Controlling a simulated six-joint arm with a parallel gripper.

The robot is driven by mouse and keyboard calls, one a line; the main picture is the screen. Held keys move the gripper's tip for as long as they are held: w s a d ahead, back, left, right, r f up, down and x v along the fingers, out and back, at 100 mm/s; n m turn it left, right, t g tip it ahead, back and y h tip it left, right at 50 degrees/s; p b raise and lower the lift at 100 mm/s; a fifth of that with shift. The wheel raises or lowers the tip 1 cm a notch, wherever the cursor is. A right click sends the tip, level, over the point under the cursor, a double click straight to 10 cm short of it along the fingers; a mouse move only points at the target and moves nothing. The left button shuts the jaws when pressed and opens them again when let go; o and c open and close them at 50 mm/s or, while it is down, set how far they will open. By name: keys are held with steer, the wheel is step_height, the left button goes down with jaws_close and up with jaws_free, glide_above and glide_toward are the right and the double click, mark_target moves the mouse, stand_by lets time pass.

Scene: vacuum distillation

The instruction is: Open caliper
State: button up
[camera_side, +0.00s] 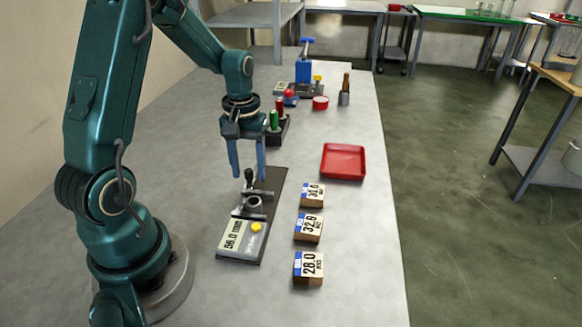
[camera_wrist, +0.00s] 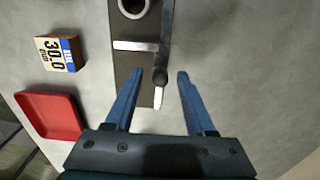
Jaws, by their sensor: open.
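A black-knobbed handle (camera_side: 248,177) stands up from the caliper; the handle also shows in the wrist view (camera_wrist: 160,78). My gripper (camera_side: 249,176) is open, pointing down above the caliper's far part. In the wrist view the fingers (camera_wrist: 161,75) appear on either side of the handle, with gaps; contact cannot be told.
Blocks labelled 30.0 (camera_side: 312,195), 32.8 (camera_side: 308,228) and 28.0 (camera_side: 308,268) stand right of the caliper. A red tray (camera_side: 343,161) is behind them. A holder with red and green handles (camera_side: 277,127) and a blue device (camera_side: 303,71) stand farther back.

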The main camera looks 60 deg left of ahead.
mark_target(249, 170)
steer(key=shift+r, duration=2.75)
